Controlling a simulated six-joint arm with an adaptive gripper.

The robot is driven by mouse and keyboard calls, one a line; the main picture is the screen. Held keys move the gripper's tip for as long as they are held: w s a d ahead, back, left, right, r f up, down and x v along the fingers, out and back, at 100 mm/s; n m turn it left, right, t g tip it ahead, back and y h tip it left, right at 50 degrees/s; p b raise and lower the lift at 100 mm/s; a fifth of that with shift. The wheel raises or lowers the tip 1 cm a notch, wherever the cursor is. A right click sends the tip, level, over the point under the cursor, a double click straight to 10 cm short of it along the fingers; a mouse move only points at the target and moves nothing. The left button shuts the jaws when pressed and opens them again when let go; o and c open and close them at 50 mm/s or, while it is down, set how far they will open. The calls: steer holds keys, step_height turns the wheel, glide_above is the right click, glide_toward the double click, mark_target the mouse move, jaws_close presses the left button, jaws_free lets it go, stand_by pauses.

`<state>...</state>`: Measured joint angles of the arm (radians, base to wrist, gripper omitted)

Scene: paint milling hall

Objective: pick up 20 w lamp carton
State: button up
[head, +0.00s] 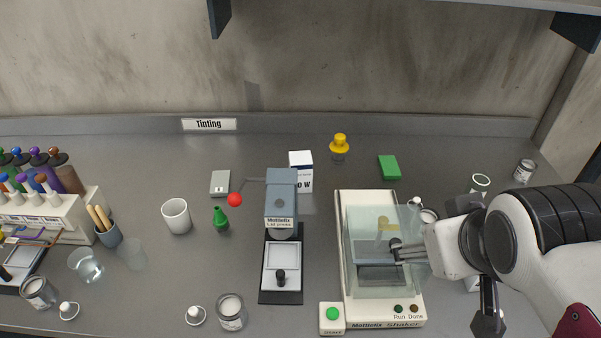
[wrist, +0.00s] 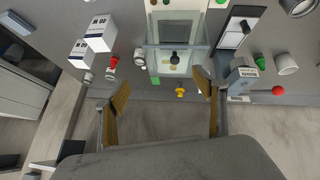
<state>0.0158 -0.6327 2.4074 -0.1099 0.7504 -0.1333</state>
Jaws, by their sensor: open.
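The lid press (head: 281,215) and glass-walled shaker (head: 384,312) stand mid-bench. A shelf overhangs the back wall.

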steer(key=w+d+r+n+t, duration=0.1)
steer(key=w+r+n+t, duration=0.2)
steer(key=w, duration=0.5)
steer(key=w+d+r+n+t+h, duration=0.15)
steer(key=w+r+n, duration=0.3)
steer(key=w, duration=0.45)
steer(key=w+d+r+n+t, duration=0.1)
steer(key=w+d+r+n, duration=0.15)
steer(key=w+r, duration=0.4)
steer(key=w+a+n+t+y, duration=0.25)
steer(key=w+n, duration=0.35)
steer(key=w, duration=0.3)
steer(key=w+a+n+t+y, duration=0.1)
steer(key=w+a+n+y, duration=0.2)
steer(key=w+n, duration=0.5)
steer(key=w+a+f+n+g+y, duration=0.4)
steer(key=w+a+f+n+y, duration=0.45)
steer(key=f+n, duration=0.35)
steer(key=s+f+n+g+y, duration=0.1)
steer(key=s+f+n+g, duration=0.1)
steer(key=f, duration=0.4)
steer(key=s+a+f+n+g+y, duration=0.1)
steer(key=s+f+n+g, duration=0.2)
steer(key=f+n, duration=0.3)
steer(key=s+f+n+g+y, duration=0.2)
steer(key=f+n+g, duration=0.2)
steer(key=f, duration=0.3)
steer(key=shift+s+a+n, duration=0.25)
steer(key=shift+a+n, duration=0.05)
steer(key=shift+n, duration=0.6)
